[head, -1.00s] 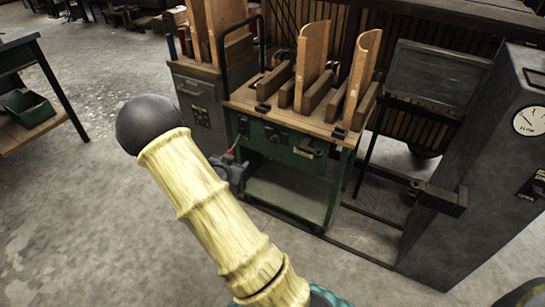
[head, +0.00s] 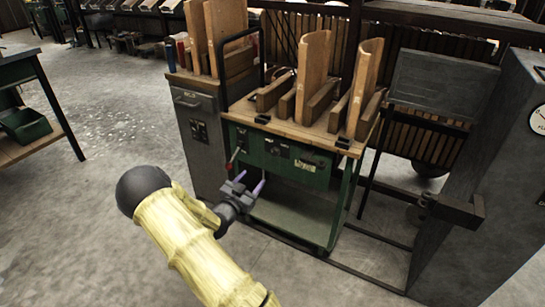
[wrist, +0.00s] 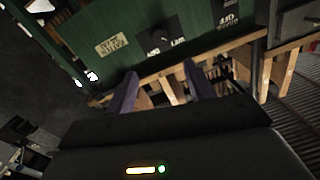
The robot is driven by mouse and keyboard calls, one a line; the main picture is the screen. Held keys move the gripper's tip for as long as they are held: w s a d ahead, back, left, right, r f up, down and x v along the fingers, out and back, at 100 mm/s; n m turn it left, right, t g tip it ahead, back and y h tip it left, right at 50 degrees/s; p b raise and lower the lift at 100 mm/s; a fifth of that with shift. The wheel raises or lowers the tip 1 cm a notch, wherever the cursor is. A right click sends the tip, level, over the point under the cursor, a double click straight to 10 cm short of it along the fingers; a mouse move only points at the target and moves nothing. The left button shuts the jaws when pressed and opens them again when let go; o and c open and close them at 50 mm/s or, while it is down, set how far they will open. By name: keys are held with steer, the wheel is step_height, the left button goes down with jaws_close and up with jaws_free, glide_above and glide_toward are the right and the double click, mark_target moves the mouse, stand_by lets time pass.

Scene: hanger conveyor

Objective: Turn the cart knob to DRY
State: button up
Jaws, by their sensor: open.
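The cart (head: 285,195) has a green body, a wooden top and a lower shelf. Its green front panel (head: 247,141) carries dark control plates (head: 277,151) with small knobs; their settings are too small to read. In the wrist view the panel (wrist: 75,25) appears upside down beyond my fingers (wrist: 160,69), with dark plates (wrist: 162,42) and a pale label (wrist: 112,45).
Upright curved wooden boards (head: 313,65) stand in slots on the cart top. A grey cabinet (head: 200,135) adjoins its left, and a large grey housing with a gauge (head: 490,190) stands right. A dark bracket (head: 455,210) juts from it.

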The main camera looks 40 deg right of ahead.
mark_target(274, 153)
steer(key=b+x, duration=0.4)
steer(key=x, duration=1.2)
steer(key=shift+w+d, duration=0.1)
steer(key=shift+d, duration=0.05)
steer(key=shift+c, duration=0.4)
steer(key=c, duration=0.9)
